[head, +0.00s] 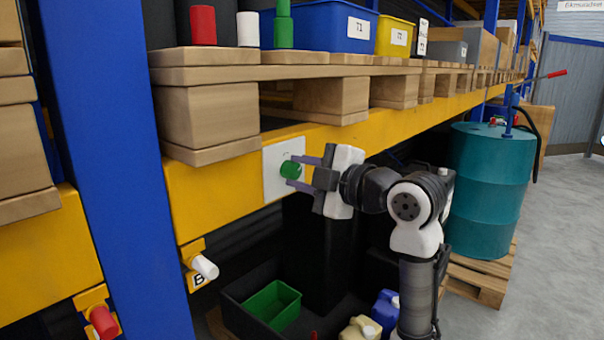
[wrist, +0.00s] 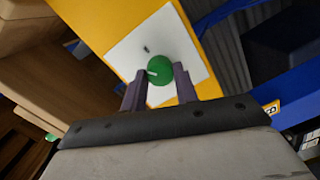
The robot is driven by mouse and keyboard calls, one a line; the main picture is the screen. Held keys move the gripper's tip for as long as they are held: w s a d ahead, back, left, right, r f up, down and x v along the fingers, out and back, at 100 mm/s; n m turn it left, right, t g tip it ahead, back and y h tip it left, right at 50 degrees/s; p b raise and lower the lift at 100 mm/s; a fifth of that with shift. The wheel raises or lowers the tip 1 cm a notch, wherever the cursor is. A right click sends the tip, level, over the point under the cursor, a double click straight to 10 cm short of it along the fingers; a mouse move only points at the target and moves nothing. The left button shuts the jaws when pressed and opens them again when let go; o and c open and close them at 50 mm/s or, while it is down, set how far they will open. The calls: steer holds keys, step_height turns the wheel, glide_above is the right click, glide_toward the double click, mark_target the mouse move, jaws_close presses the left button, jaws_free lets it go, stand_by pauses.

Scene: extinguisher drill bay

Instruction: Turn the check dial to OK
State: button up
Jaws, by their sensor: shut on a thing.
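The check dial (head: 291,170) is a round green knob on a white plate (head: 272,183), fixed to the yellow rack beam. My gripper (head: 298,172) reaches it from the right, with its two purple-grey fingers at the knob. In the wrist view the green dial (wrist: 160,70) sits between the fingertips of my gripper (wrist: 158,86), which is shut on it. A white mark shows on the dial's left side there. A small dark mark is on the white plate (wrist: 128,62), above and left of the dial. Its lettering is too small to read.
A wooden pallet (head: 208,125) rests on the yellow beam (head: 205,200) above the plate. A blue upright (head: 115,150) stands left. Below are a white knob (head: 205,267), a red knob (head: 103,321) and a green bin (head: 272,305). A teal drum (head: 488,190) stands right.

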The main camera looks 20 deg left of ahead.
steer(key=m+p, duration=0.1)
steer(key=m, duration=0.5)
steer(key=shift+w+g, duration=0.1)
steer(key=shift+g, duration=0.3)
steer(key=shift+m, duration=0.3)
steer(key=o, duration=1)
steer(key=shift+c, duration=0.2)
steer(key=shift+d, duration=0.15)
steer(key=b+v, duration=0.3)
steer(key=v, duration=1)
steer(key=shift+d+b, duration=0.3)
steer(key=shift+b, duration=0.1)
